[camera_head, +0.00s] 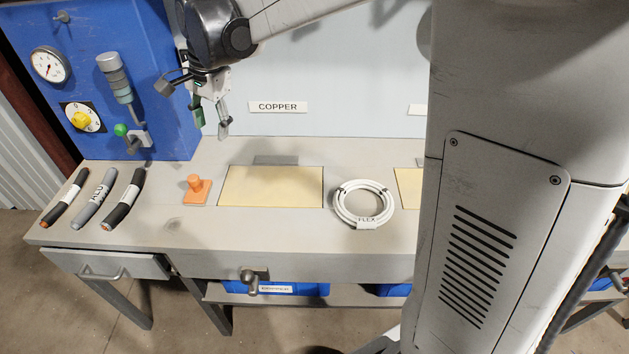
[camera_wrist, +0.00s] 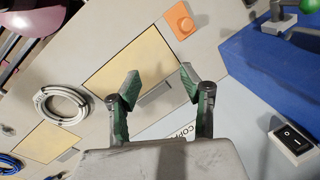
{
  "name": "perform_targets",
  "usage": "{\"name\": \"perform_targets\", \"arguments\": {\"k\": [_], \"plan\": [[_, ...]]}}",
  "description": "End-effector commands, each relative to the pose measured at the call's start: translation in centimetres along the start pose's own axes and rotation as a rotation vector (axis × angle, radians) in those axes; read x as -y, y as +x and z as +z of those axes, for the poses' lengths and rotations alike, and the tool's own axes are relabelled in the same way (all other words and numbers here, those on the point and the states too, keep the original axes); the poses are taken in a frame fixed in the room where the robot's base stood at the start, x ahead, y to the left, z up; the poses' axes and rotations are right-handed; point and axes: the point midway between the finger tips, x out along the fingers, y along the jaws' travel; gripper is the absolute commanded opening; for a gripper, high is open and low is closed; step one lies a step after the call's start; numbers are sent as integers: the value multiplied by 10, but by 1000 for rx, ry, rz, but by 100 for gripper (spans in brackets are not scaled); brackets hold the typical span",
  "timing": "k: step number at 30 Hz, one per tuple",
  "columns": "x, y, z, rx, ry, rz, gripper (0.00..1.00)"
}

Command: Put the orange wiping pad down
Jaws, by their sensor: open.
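The orange wiping pad (camera_head: 197,192) lies on the grey bench top, its knob upward, just left of a yellow panel. It also shows in the wrist view (camera_wrist: 181,20), beyond my gripper's fingertips and apart from them. My gripper (camera_head: 211,128) is raised above the back of the bench, in front of the light back wall. In the wrist view my gripper (camera_wrist: 160,82) has its two green-padded fingers spread, with nothing between them.
A yellow panel (camera_head: 270,186) is set in the bench, with a white cable coil (camera_head: 363,204) to its right. Several cable pieces (camera_head: 95,198) lie at the left end. A blue cabinet (camera_head: 165,60) with a gauge and levers stands at the back left.

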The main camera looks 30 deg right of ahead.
Motion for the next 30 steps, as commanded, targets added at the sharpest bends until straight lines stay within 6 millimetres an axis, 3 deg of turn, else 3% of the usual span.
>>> {"name": "perform_targets", "arguments": {"k": [6, 15, 23, 30], "plan": [[-57, -38, 8, -73, -180, -60, 41], [-134, -68, 22, -195, -432, -115, 41], [-200, -74, 38, -317, -651, -133, 41], [-253, -64, 52, -431, -841, -124, 41]]}}
